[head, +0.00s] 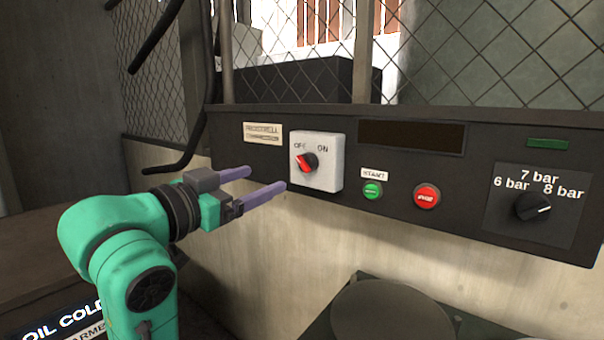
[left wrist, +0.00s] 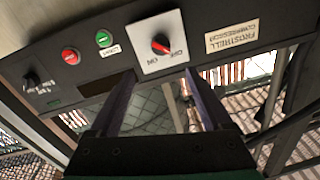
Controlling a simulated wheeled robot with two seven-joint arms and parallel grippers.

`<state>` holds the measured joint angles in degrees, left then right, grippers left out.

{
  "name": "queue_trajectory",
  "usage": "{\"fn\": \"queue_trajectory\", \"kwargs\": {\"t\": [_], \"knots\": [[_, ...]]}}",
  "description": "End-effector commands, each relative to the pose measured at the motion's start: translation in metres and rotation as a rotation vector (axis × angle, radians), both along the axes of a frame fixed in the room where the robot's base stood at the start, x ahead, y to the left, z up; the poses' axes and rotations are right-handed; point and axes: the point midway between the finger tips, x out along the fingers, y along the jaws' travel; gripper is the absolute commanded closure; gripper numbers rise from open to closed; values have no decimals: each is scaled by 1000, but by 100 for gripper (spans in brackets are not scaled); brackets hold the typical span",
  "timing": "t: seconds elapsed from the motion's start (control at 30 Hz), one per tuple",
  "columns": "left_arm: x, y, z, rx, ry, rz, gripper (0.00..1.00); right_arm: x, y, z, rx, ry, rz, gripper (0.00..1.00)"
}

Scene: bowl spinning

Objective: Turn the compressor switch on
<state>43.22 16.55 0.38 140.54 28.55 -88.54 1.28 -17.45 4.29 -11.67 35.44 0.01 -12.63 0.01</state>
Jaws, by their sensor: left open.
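The compressor switch is a red rotary knob (head: 305,162) on a white square plate (head: 326,172) marked OFF at upper left and ON at upper right. The knob looks turned toward OFF. It also shows, upside down, in the left wrist view (left wrist: 160,44). My left gripper (head: 267,179) has its two purple fingers apart with nothing between them. Its tips are left of and slightly below the knob, apart from it. In the left wrist view the fingertips (left wrist: 160,76) lie on either side below the plate. My right gripper is not in view.
The dark panel (head: 390,210) also carries a green START button (head: 372,190), a red button (head: 427,196) and a black pressure dial (head: 531,206). A nameplate (head: 263,133) is left of the switch. Wire mesh rises behind; a round dark lid (head: 392,312) lies below.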

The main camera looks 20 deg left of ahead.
Motion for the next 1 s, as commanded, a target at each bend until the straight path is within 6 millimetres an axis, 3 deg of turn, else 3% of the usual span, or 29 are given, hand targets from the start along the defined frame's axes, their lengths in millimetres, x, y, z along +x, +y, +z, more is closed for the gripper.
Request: {"fn": "queue_trajectory", "kwargs": {"t": [0.03, 0.2, 0.4, 0.47, 0.8, 1.0], "knots": [[4, -1, 8, 0, 9, 1, 17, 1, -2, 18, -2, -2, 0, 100], [18, -4, 12, -2, 12, 0, 17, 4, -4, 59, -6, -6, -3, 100], [28, -9, 9, -1, 9, 0, 17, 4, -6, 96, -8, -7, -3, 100], [44, -14, 3, -5, 6, -1, 17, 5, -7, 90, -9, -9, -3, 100], [120, -38, 3, -3, 5, -1, 17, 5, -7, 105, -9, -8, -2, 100], [136, -43, 1, 0, 3, 0, 17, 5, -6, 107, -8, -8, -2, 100]]}}
